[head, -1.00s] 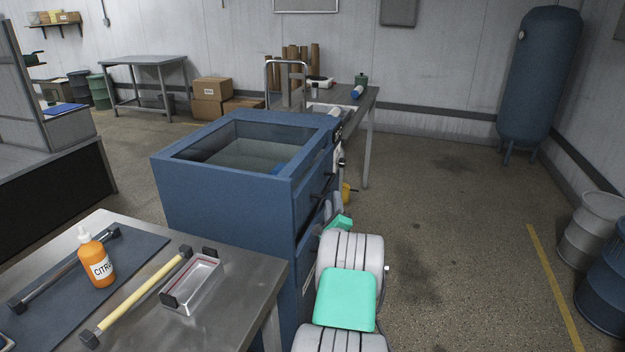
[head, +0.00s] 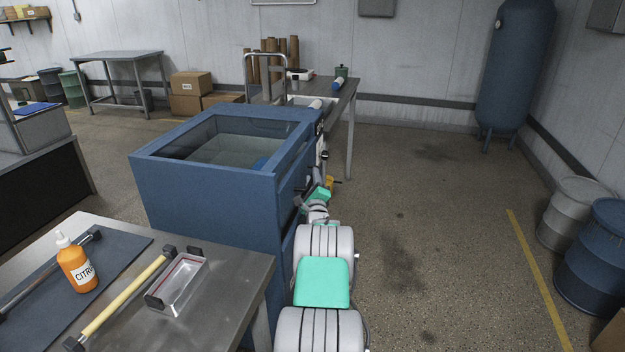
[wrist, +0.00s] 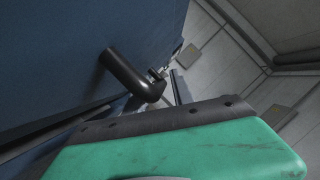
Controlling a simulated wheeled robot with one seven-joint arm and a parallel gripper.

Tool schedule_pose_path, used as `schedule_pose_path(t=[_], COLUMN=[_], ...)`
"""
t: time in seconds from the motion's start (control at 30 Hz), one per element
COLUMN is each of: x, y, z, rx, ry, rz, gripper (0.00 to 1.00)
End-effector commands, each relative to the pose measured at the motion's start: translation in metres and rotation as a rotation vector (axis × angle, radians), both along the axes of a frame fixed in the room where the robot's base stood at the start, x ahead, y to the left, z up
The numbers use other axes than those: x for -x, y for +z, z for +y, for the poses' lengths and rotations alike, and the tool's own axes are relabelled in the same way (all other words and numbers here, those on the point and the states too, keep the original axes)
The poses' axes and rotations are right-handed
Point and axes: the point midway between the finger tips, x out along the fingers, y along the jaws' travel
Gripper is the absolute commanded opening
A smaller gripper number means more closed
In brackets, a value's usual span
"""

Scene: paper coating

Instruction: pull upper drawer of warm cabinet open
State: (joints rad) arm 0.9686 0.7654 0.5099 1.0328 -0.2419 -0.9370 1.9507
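The warm cabinet (head: 205,205) is a blue box with a glazed top, left of my arm in the head view. Its front faces right and is seen at a steep angle; the upper drawer shows no clear gap there. In the wrist view, a black bar handle (wrist: 130,75) stands out from the blue front (wrist: 60,60). My gripper's green body and dark edge (wrist: 165,120) lie just below the handle, apart from it in the picture. In the head view my gripper (head: 318,193) is beside the cabinet's front, its fingers too small to read.
A steel table (head: 215,285) at the front left holds an orange bottle (head: 77,265), a yellow-handled tool (head: 125,292) and a clear tray (head: 180,285). A long bench (head: 345,90) stands behind the cabinet. Drums (head: 595,250) stand at far right. The floor right of my arm is clear.

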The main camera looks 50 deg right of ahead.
Motion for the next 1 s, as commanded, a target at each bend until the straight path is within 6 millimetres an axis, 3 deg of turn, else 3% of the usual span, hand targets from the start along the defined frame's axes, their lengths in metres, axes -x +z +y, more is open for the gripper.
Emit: schedule_pose_path(t=[0.33,1.0], x=[0.0001,0.0001], y=[-0.0001,-0.0004], z=[0.0003,0.0004], rx=[0.000,0.000], ry=[0.000,0.000], rz=[0.000,0.000], gripper=[0.00,0.00])
